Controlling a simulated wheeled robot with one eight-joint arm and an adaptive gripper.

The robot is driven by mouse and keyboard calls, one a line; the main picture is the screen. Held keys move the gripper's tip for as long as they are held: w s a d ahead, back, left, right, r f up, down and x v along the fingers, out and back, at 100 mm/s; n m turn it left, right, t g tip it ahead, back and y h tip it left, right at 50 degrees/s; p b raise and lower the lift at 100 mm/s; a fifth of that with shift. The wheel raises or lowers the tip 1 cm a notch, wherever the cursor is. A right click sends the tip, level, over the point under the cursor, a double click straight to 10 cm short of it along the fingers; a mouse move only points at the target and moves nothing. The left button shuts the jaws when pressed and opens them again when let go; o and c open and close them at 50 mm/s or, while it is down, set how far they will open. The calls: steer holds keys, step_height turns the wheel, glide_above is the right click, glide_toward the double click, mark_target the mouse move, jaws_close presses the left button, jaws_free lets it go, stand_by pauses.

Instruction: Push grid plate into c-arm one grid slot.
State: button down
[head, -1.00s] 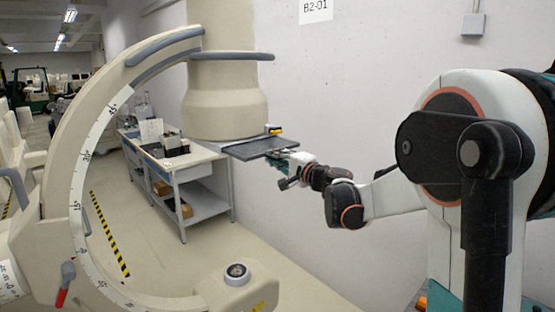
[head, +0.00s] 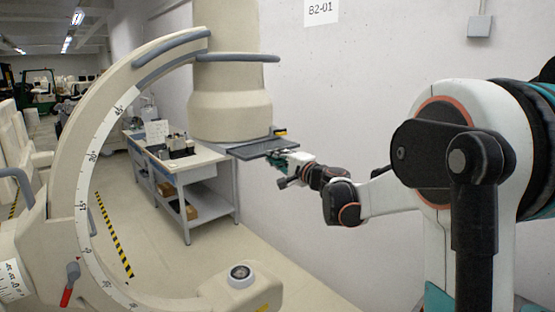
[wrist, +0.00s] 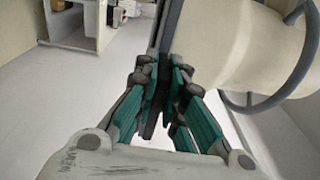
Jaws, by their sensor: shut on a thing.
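The c-arm's big pale curved arm (head: 75,165) ends at the top in a rounded cream detector housing (head: 230,110). The grid plate (head: 258,149) is a thin dark flat sheet lying level just under the housing, its right part sticking out. My gripper (head: 277,159) is at the plate's near right edge, shut on it. In the wrist view my teal-padded fingers (wrist: 163,85) close on the dark plate (wrist: 168,35), seen edge-on beside the cream housing (wrist: 225,50). The slot is under the housing, and how deep the plate sits cannot be told.
A small yellow and black part (head: 281,131) shows beside the plate at the wall. A grey workbench (head: 185,175) with items stands behind the c-arm. The white wall (head: 350,90) is close behind my arm. The c-arm's lower end (head: 240,290) is below.

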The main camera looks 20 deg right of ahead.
mark_target(257, 148)
steer(key=shift+a+b+x, duration=0.2)
steer(key=shift+b+x, duration=0.05)
steer(key=shift+x, duration=2.25)
steer(key=shift+a+b+x, duration=0.15)
steer(key=shift+b+x, duration=0.05)
steer(key=shift+x, duration=2.35)
steer(key=c, duration=1.6)
jaws_free()
steer(key=shift+s, duration=0.15)
steer(key=shift+f, duration=0.1)
steer(key=v, duration=1.2)
steer(key=shift+a, duration=0.1)
